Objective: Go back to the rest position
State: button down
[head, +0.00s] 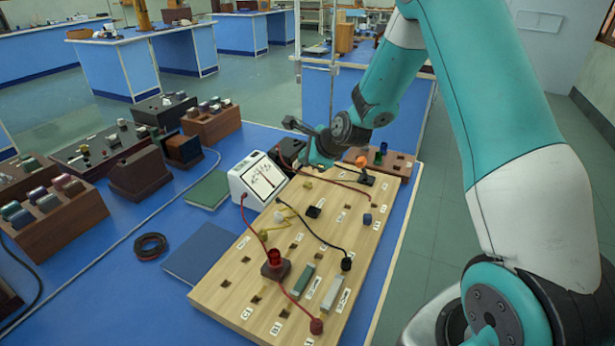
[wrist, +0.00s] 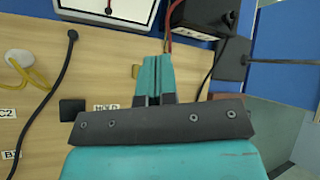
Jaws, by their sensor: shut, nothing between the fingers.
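My gripper (wrist: 153,80) is shut and empty. In the wrist view its two teal fingers are together over the far part of the wooden board. In the head view my arm reaches over the board's far end, and the gripper (head: 318,158) is partly hidden near the white meter. The wooden board (head: 222,286) lies on the blue bench and carries wires, blocks and labelled sockets. No rest position is marked in either view.
The white meter (head: 258,180) stands at the board's left edge, with a dark box (head: 288,150) behind it. A red wire (head: 342,183) and a black wire (head: 318,235) cross the board. Dark boxes and wooden racks (head: 50,215) fill the bench's left side.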

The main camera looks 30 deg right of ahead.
jog(key=shift+r, duration=0.45)
jog(key=shift+f, duration=0.1)
jog(key=s+a+r+n+g+y, duration=0.3)
jog(key=s+a+r+n+g, duration=0.1)
jog(key=s+a+r+n, duration=0.85)
jog(key=s+a+r+n+g, duration=0.1)
jog(key=s+a+n+g, duration=0.1)
jog(key=s+n, duration=0.7)
jog(key=s+a+r+n+g+h, duration=0.1)
jog(key=s+a+r+n+g, duration=0.1)
jog(key=s+a+n, duration=0.3)
jog(key=s+n, duration=0.4)
jog(key=s, duration=0.4)
jog(key=shift+s+r+n+g, duration=0.15)
jog(key=shift+s+n+g, duration=0.2)
jog(key=shift+g, duration=0.05)
